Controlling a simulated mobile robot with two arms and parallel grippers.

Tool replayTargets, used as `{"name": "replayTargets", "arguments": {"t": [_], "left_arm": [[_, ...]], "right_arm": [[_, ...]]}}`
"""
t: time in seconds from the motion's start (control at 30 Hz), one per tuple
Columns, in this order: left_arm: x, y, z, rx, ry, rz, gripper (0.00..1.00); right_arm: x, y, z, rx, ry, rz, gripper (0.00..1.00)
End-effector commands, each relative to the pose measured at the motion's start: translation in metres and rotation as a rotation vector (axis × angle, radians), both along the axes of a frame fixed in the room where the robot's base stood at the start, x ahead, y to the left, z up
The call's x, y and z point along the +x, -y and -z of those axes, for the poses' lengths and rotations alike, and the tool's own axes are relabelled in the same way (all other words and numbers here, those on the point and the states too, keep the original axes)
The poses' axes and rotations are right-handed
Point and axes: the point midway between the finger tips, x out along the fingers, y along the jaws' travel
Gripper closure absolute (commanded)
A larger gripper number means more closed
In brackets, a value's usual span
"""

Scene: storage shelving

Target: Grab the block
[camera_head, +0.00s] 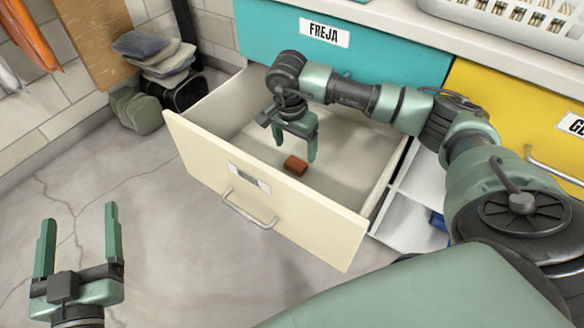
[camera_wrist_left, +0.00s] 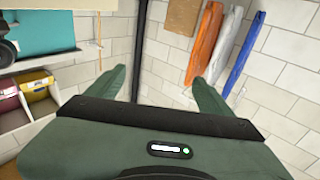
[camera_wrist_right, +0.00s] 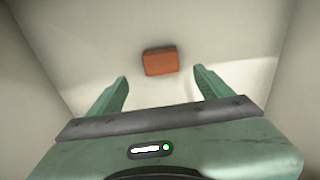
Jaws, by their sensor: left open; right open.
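A small reddish-brown block (camera_head: 296,165) lies on the floor of an open cream drawer (camera_head: 255,205). It also shows in the right wrist view (camera_wrist_right: 160,61), beyond the fingertips and roughly between them. My right gripper (camera_head: 296,155) is open and empty, pointing down inside the drawer beside the block, apart from it in the right wrist view (camera_wrist_right: 160,82). My left gripper (camera_head: 79,215) is open and empty, low at the left over the grey floor, outside the drawer. In the left wrist view its fingers (camera_wrist_left: 166,75) face a tiled wall.
The drawer's walls stand around my right gripper. A teal drawer front (camera_head: 385,55) labelled FREJA is above, and a yellow one (camera_head: 510,105) is at the right. Folded cloth bags (camera_head: 155,55) sit at the back left. The floor (camera_head: 100,165) left of the drawer is clear.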

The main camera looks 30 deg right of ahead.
Motion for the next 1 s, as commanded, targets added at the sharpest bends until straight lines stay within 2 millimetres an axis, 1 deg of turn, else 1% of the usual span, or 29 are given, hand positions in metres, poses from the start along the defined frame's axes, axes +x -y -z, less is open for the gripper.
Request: {"name": "replayTargets", "arguments": {"t": [0.03, 0.1, 0.37, 0.47, 0.6, 0.7, 0.83, 1.0], "left_arm": [[0.000, 0.001, -0.005, -0.009, 0.034, 0.002, 0.18], [-0.001, 0.002, -0.014, -0.021, 0.077, 0.004, 0.18], [-0.005, 0.004, -0.034, -0.050, 0.187, 0.011, 0.18], [-0.011, 0.005, -0.051, -0.076, 0.281, 0.017, 0.18], [-0.024, 0.005, -0.076, -0.118, 0.429, 0.025, 0.18], [-0.033, 0.004, -0.091, -0.142, 0.516, 0.029, 0.18], [-0.042, 0.003, -0.102, -0.162, 0.585, 0.033, 0.18], [-0.045, 0.003, -0.106, -0.169, 0.607, 0.034, 0.18]], "right_arm": [[-0.001, 0.001, 0.008, -0.003, -0.004, -0.002, 0.20], [0.000, 0.001, 0.014, -0.002, -0.004, -0.001, 0.20], [0.001, 0.002, 0.028, 0.003, -0.001, 0.001, 0.20], [0.002, 0.002, 0.039, 0.003, -0.002, 0.002, 0.20], [0.004, 0.003, 0.053, 0.003, -0.002, 0.002, 0.20], [0.004, 0.004, 0.063, 0.005, -0.002, 0.001, 0.20], [0.004, 0.005, 0.071, 0.004, -0.001, 0.002, 0.20], [0.005, 0.005, 0.072, 0.004, 0.000, 0.002, 0.20]]}}
